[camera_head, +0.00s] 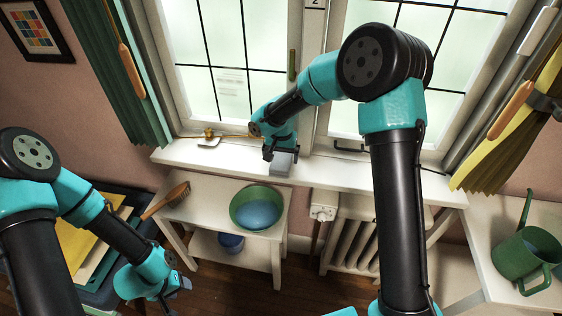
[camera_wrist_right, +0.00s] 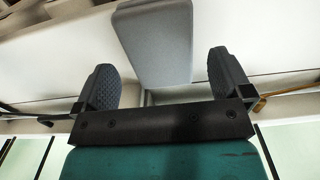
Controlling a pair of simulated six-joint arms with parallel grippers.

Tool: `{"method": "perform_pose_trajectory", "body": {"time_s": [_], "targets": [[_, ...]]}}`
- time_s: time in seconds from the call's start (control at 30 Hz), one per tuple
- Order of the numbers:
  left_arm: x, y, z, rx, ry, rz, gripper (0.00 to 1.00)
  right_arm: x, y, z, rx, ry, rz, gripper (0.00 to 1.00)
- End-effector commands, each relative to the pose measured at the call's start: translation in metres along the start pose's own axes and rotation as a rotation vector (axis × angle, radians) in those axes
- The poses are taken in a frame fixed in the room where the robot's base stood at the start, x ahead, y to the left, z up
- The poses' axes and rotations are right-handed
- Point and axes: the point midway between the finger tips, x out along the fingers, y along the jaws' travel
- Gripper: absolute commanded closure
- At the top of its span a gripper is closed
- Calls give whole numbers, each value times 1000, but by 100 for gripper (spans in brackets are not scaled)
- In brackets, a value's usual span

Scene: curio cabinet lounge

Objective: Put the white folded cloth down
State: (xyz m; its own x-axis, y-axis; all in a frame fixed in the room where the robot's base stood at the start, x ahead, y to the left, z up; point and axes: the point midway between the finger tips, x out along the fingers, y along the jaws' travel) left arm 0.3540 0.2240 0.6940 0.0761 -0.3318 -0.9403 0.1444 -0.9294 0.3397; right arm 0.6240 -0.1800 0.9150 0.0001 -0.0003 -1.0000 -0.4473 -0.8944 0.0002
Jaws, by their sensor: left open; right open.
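A pale grey-white block, which I take to be the white folded cloth (camera_head: 281,165), is at the front edge of the windowsill (camera_head: 345,175) in the head view. In the right wrist view the cloth (camera_wrist_right: 155,45) lies ahead of and partly between the fingers, with gaps at both sides. My right gripper (camera_head: 281,153) is open just above it; it also shows in the right wrist view (camera_wrist_right: 170,80). Whether the cloth rests fully on the sill is hard to tell. My left gripper (camera_head: 176,290) is open and empty at the lower left.
A green bowl with blue inside (camera_head: 257,208) stands on a white side table (camera_head: 200,205), beside a brush (camera_head: 167,200). A brass-ended tool (camera_head: 209,139) lies on the sill to the left. A radiator (camera_head: 355,240) is below, and a green watering can (camera_head: 527,262) is at right.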

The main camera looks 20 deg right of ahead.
Motion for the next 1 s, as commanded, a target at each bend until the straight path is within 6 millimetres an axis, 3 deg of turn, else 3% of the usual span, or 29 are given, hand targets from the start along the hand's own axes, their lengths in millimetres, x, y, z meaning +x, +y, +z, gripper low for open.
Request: {"method": "perform_pose_trajectory", "body": {"time_s": [0.2, 0.43, 1.0], "targets": [[0, 0, 0, 0, 0, 0, 50, -44, -1, -1, 0, 4, -3, 3], [0, 0, 0, 0, 0, 0, 50, -77, 0, 0, 0, 2, -1, 3], [0, 0, 0, 0, 0, 0, 50, -86, 0, 0, -1, 0, 0, 3]]}}
